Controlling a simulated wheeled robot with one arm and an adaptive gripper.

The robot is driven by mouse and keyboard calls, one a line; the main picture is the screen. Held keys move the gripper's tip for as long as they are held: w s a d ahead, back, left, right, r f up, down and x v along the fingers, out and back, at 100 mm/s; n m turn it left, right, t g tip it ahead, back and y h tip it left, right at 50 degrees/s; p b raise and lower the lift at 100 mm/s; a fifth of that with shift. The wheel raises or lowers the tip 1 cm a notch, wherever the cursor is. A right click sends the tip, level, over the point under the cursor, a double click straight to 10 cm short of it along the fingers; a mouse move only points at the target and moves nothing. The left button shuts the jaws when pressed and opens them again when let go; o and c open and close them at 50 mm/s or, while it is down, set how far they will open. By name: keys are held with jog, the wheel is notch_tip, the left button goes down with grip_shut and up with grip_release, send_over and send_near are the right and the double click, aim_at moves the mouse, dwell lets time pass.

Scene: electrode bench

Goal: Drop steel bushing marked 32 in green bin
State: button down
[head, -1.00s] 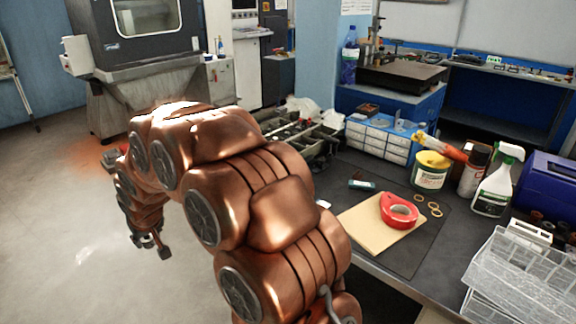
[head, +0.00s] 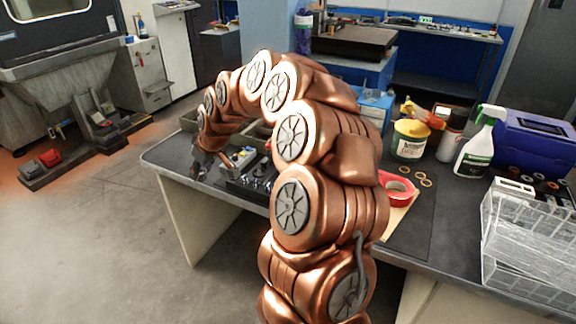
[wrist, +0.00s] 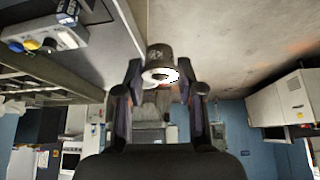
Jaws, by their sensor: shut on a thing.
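My gripper (head: 203,168) hangs over the left end of the bench in the head view, small and partly dark. In the wrist view my gripper (wrist: 160,88) is shut on a short grey steel bushing (wrist: 157,56) with a bright round bore. A faint mark on its side looks like 32. The bushing is held at the fingertips, clear of the bench surface.
Grey-green trays (head: 259,134) and a black holder with metal parts (head: 250,184) lie near my gripper, partly behind my arm. Open floor lies left.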

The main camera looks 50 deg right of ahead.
jog(key=shift+n+y, duration=0.3)
jog(key=shift+n, duration=0.2)
jog(key=s+d, duration=0.1)
jog(key=d, duration=0.3)
jog(key=s+d, duration=0.2)
jog(key=d, duration=0.2)
jog(key=s+d+b, duration=0.1)
jog(key=s+d, duration=0.1)
jog(key=d, duration=0.2)
jog(key=shift+d+f, duration=0.15)
jog(key=shift+f, duration=0.25)
jog(key=s+d+f+n+b, duration=0.1)
jog(key=s+d+f, duration=0.1)
jog(key=s+d, duration=0.65)
jog(key=shift+y, duration=0.3)
jog(key=shift+w+d+f, duration=0.15)
jog(key=shift+w+f, duration=0.05)
jog(key=shift+f, duration=1)
jog(key=shift+w+d+f, duration=0.1)
jog(key=shift+w+f, duration=0.1)
jog(key=shift+f, duration=0.95)
jog(key=shift+s+d+b, duration=0.1)
jog(key=shift+b, duration=0.5)
jog(key=shift+f+b, duration=0.75)
jog(key=shift+f, duration=0.15)
jog(key=c, duration=0.6)
grip_release()
jog(key=shift+c, duration=0.2)
jog(key=shift+r, duration=0.1)
